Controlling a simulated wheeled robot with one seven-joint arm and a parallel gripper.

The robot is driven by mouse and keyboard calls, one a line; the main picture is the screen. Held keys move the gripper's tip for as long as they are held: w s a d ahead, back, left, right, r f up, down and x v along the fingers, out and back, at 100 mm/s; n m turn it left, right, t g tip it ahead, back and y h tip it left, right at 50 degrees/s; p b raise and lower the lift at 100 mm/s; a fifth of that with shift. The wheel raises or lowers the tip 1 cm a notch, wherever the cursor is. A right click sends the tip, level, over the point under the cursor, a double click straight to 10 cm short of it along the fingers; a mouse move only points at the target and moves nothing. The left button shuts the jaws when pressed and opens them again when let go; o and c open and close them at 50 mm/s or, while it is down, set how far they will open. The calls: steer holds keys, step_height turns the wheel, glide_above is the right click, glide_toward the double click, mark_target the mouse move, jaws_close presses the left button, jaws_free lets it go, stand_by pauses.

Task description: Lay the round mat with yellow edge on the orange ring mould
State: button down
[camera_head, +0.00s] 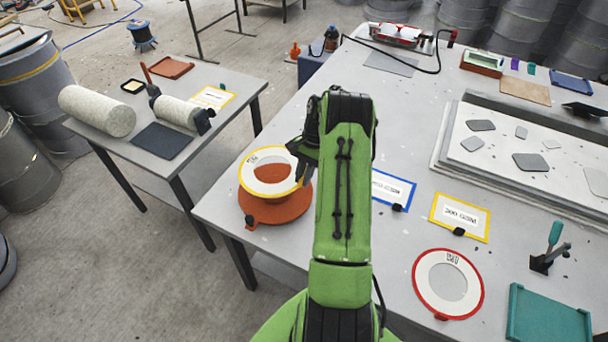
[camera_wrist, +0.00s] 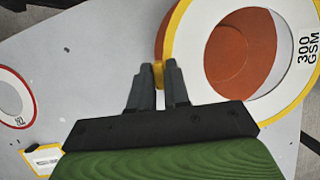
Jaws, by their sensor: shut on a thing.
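The round mat with yellow edge (camera_head: 258,182) is a white ring with a round hole, held over the orange ring mould (camera_head: 285,215) at the near left corner of the table. The mould shows below the mat and through its hole. My gripper (camera_head: 301,150) is shut on the mat's edge, at the right side of the mat. In the wrist view the fingers (camera_wrist: 158,82) pinch a yellow tab on the rim of the mat (camera_wrist: 187,60), marked 300 GSM, with the orange mould (camera_wrist: 240,55) behind it. I cannot tell whether the mat touches the mould.
Blue-framed (camera_head: 410,190) and yellow-framed (camera_head: 480,228) cards lie right of my arm. A side table (camera_head: 225,135) holds rolls.

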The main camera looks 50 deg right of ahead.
steer(key=shift+f+b, duration=3.3)
steer(key=shift+f, duration=1.95)
steer(key=shift+f, duration=0.2)
steer(key=c, duration=1)
jaws_free()
steer(key=shift+r, duration=0.1)
steer(key=p+v, duration=0.1)
steer(key=v, duration=1.4)
steer(key=shift+s+d+r, duration=0.1)
steer(key=shift+s+r, duration=0.1)
steer(key=shift+r, duration=0.1)
